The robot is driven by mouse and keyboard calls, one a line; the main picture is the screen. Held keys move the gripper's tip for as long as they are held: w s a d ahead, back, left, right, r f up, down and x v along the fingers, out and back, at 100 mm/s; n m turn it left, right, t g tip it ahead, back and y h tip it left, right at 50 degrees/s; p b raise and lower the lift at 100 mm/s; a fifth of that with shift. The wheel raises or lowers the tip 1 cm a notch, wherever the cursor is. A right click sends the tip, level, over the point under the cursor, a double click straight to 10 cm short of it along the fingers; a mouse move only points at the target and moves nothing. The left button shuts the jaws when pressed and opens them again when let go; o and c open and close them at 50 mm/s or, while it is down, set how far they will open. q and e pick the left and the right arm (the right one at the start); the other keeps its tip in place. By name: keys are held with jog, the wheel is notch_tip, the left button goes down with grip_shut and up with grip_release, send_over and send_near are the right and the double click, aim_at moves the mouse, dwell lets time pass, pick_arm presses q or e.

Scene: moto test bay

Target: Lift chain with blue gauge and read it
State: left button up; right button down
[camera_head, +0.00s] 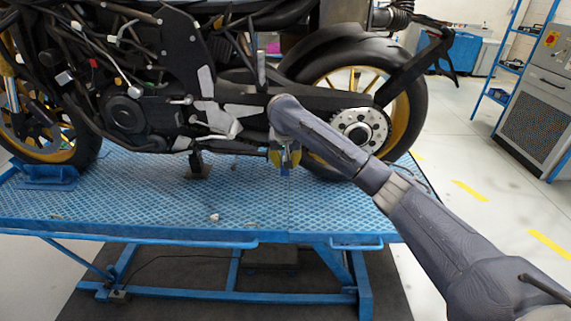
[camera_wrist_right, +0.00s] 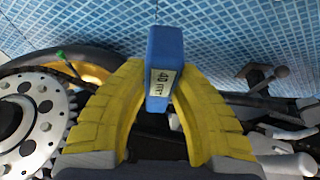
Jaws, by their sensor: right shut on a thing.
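A blue gauge (camera_wrist_right: 163,50) is a small block with a pale label, seen in the right wrist view. The label shows "40" and further letters that look like "MM", turned on its side. My right gripper (camera_wrist_right: 160,98) is shut on the gauge, with one yellow finger on each side. In the head view my right gripper (camera_head: 285,157) is under the motorcycle's swingarm (camera_head: 310,99), in front of the rear wheel; the gauge is not clear there. The rear sprocket (camera_head: 368,124) is to its right and also shows in the wrist view (camera_wrist_right: 32,128). My left gripper is not in view.
The motorcycle (camera_head: 170,80) stands on a blue lift table (camera_head: 140,210) with a patterned top. A small pale object (camera_head: 214,217) lies near the table's front edge. A grey cabinet (camera_head: 535,105) and a blue rack (camera_head: 500,95) stand at the right. The table's front is mostly clear.

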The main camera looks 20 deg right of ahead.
jog(key=shift+w+d, duration=0.25)
jog(key=shift+w, duration=0.4)
jog(key=shift+w+d, duration=0.25)
jog(key=shift+w, duration=0.45)
jog(key=shift+w+d, duration=0.25)
jog(key=shift+w, duration=0.4)
jog(key=shift+w, duration=0.1)
jog(key=shift+r, duration=2.2)
dwell(0.4)
jog(key=shift+f, duration=0.2)
jog(key=shift+f, duration=1.9)
jog(key=shift+s+a, duration=0.45)
jog(key=shift+s, duration=0.8)
jog(key=shift+s+a, duration=0.45)
jog(key=shift+s, duration=0.8)
jog(key=shift+s+a, duration=0.45)
jog(key=shift+s, duration=0.8)
